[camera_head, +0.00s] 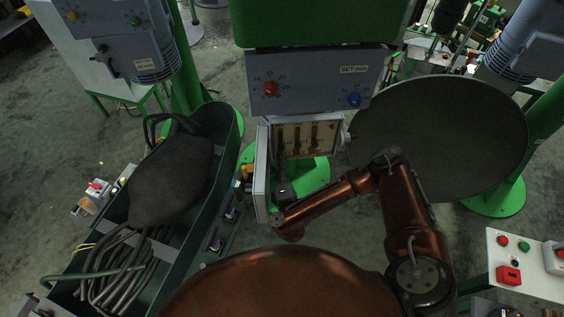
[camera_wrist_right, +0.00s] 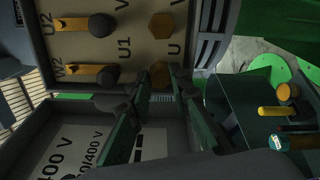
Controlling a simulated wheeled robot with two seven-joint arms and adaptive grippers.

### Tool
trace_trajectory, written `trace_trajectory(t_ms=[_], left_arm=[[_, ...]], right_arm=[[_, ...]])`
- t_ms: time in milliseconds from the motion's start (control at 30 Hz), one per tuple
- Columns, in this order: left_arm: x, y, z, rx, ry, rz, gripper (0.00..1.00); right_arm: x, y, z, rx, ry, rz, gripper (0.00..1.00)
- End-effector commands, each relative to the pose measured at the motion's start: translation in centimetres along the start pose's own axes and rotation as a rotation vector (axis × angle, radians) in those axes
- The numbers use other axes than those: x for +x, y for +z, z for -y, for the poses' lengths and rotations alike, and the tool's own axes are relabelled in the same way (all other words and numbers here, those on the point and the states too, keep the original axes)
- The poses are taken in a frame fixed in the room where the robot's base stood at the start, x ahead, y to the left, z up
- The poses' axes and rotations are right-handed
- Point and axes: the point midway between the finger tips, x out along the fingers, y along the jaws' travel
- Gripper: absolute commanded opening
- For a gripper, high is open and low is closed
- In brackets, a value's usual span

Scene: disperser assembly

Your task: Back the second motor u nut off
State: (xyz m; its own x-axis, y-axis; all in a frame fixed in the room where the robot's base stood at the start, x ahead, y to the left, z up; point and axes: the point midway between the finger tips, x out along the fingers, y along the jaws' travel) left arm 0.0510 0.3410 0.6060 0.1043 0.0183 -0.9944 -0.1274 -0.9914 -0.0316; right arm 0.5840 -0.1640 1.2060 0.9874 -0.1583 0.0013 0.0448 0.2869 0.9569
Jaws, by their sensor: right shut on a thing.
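The open motor terminal box (camera_head: 305,135) hangs below the grey control panel, with brass strips and studs on its beige board. In the right wrist view, the right gripper's fingertips (camera_wrist_right: 160,77) are closed on a brass hex nut (camera_wrist_right: 161,75) beside the letter U. A second brass hex nut (camera_wrist_right: 162,24) sits on the board above it, apart from the fingers. Dark round knobs (camera_wrist_right: 102,25) sit on the brass strips to the left. My left gripper is not in view.
The box's open cover (camera_head: 261,175) stands just left of my right gripper. A dark green tray (camera_head: 229,140) with a black bag and cables lies to the left. A large dark disc (camera_head: 440,135) is at the right.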

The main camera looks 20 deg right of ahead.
Motion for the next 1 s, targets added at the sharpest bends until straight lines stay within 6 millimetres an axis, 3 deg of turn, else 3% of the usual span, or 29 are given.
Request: trace_trajectory(t_ms=[400,867,900,1000], left_arm=[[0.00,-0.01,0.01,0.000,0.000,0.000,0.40],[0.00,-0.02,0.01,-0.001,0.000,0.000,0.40],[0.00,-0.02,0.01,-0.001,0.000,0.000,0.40],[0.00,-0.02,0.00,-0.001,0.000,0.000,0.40]], right_arm=[[0.04,-0.04,-0.04,-0.133,0.001,0.000,0.00],[-0.03,-0.13,0.02,-0.143,-0.001,-0.002,0.00],[-0.04,-0.14,0.03,-0.142,-0.001,-0.003,0.20],[-0.05,-0.14,0.04,-0.142,-0.001,-0.003,0.27]])
